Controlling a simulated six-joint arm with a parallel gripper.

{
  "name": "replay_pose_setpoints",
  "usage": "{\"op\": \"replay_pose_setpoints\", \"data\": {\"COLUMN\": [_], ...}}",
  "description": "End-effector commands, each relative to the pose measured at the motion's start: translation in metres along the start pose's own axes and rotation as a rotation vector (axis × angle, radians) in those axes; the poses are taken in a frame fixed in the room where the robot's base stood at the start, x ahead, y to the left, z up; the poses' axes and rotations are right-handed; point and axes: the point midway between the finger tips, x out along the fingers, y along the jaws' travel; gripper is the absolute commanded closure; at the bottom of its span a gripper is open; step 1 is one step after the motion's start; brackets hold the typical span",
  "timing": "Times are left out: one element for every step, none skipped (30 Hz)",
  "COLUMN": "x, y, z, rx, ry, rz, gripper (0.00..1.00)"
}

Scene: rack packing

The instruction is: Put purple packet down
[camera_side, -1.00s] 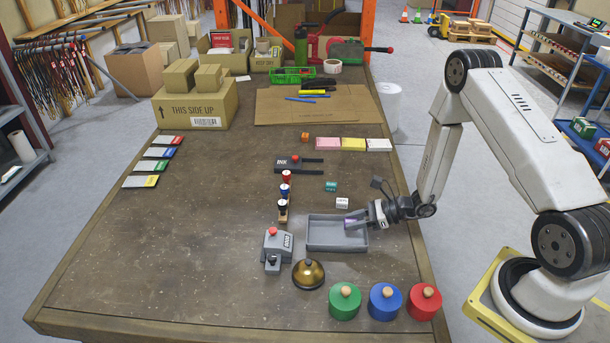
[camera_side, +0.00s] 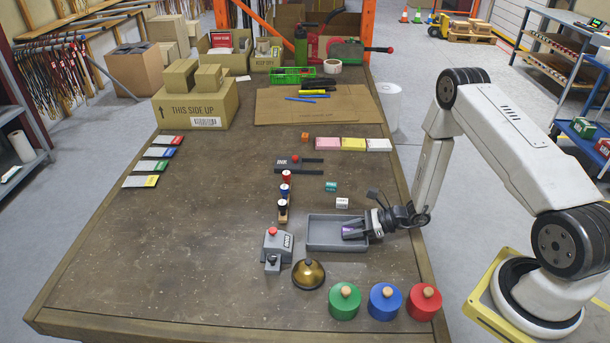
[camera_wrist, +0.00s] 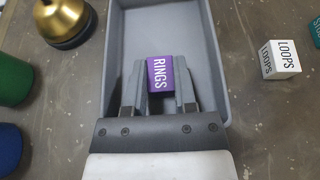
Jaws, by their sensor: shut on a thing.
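The purple packet (camera_wrist: 160,73), labelled "RINGS", is between the two fingers of my gripper (camera_wrist: 159,80) in the wrist view. My gripper (camera_side: 349,231) is shut on it, at the right part of the grey tray (camera_side: 318,245) in the side view. The packet (camera_side: 347,231) is partly hidden by the fingers there. It is over the inside of the tray and low. I cannot tell whether it touches the tray floor.
A white packet (camera_side: 342,203) and a teal packet (camera_side: 331,186) lie beyond the tray. A grey device with a red button (camera_side: 277,246) stands left of it. A brass bell (camera_side: 308,273) and green (camera_side: 344,301), blue (camera_side: 385,301) and red (camera_side: 424,301) lidded pots stand nearer.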

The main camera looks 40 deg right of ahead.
Motion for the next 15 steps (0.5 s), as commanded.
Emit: {"op": "replay_pose_setpoints", "data": {"x": [0.0, 0.0, 0.0002, 0.0004, 0.0007, 0.0011, 0.001, 0.001, 0.001, 0.0009, 0.0009, 0.0009, 0.0009, 0.0009, 0.0009], "y": [0.0, 0.0, 0.0, 0.0001, 0.0002, 0.0002, 0.0002, 0.0002, 0.0001, 0.0001, 0.0001, 0.0001, 0.0001, 0.0001, 0.0001], "z": [0.0002, 0.0001, -0.0005, -0.0011, -0.0018, -0.0026, -0.0026, -0.0024, -0.0024, -0.0023, -0.0023, -0.0023, -0.0022, -0.0022, -0.0022], "rx": [0.0, 0.0, 0.0, 0.0, 0.0, 0.001, 0.0, 0.0, 0.0, 0.0, 0.0, 0.0, 0.0, 0.0, 0.0], "ry": [0.0, 0.0, 0.0, 0.0, 0.0, 0.0, 0.0, 0.0, 0.0, 0.0, 0.0, 0.0, 0.0, 0.0, 0.0], "rz": [0.0, 0.0, 0.0, 0.0, 0.0, 0.0, 0.0, 0.0, 0.0, 0.0, 0.0, 0.0, 0.0, 0.0, 0.0], "gripper": [1.0, 1.0, 1.0, 1.0, 1.0, 1.0, 0.59, 0.5, 0.37, 0.31, 0.31, 0.31, 0.31, 0.31, 0.31]}}
